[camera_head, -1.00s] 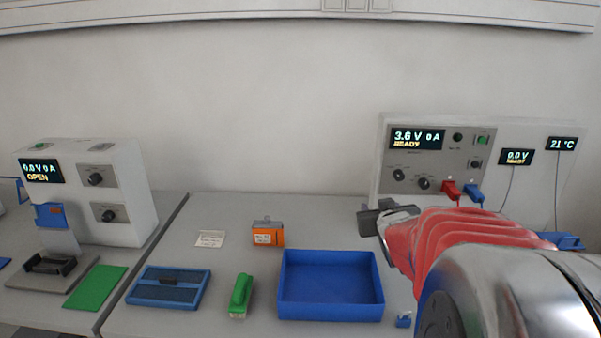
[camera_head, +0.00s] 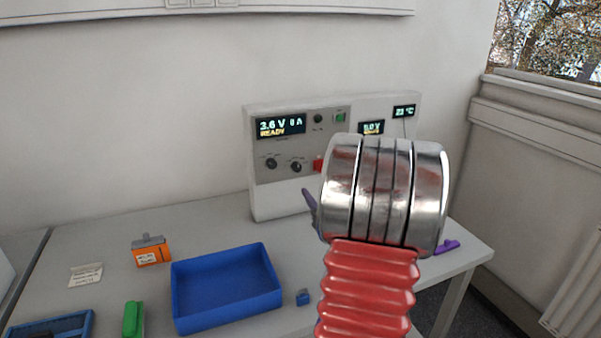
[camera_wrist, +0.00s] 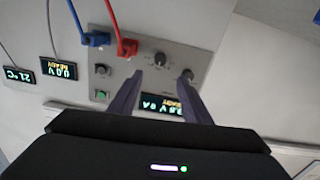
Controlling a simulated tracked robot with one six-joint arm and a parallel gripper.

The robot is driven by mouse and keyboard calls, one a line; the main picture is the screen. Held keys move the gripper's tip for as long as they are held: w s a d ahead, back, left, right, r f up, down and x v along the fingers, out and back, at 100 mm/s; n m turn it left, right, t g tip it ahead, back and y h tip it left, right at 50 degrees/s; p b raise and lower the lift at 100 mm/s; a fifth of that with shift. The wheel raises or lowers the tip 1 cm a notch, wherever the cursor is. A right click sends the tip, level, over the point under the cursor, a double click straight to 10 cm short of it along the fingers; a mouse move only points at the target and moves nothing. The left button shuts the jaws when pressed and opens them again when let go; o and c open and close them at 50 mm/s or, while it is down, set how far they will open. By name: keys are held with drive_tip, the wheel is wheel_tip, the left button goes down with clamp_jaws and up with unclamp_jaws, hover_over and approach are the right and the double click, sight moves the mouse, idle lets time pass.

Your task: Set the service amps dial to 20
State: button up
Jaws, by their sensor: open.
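The power unit (camera_head: 335,145) stands at the back of the bench. Its display (camera_head: 281,126) reads 3.6 V 0 A READY. Two dark dials sit below it, a left dial (camera_head: 271,163) and a right dial (camera_head: 296,167); their labels are too small to read. In the wrist view the panel is upside down, with one dial (camera_wrist: 160,58) between the finger lines and the other dial (camera_wrist: 187,75) by the right fingertip. My gripper (camera_wrist: 161,78) is open and empty, facing the panel. Whether a finger touches it I cannot tell. In the head view my wrist hides most of the gripper.
Red (camera_wrist: 127,46) and blue (camera_wrist: 97,39) plugs with cables stick out of the panel close to the fingers. A blue tray (camera_head: 225,318), an orange battery (camera_head: 152,255) and a green block (camera_head: 133,318) are on the bench.

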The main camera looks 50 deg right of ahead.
sight(298, 169)
drive_tip(key=x, duration=1.4)
drive_tip(key=shift+a, duration=0.1)
drive_tip(key=shift+c, duration=0.4)
drive_tip(key=c, duration=1)
drive_tip(key=shift+o, duration=0.2)
drive_tip(key=shift+n, duration=0.5)
drive_tip(key=o, duration=1)
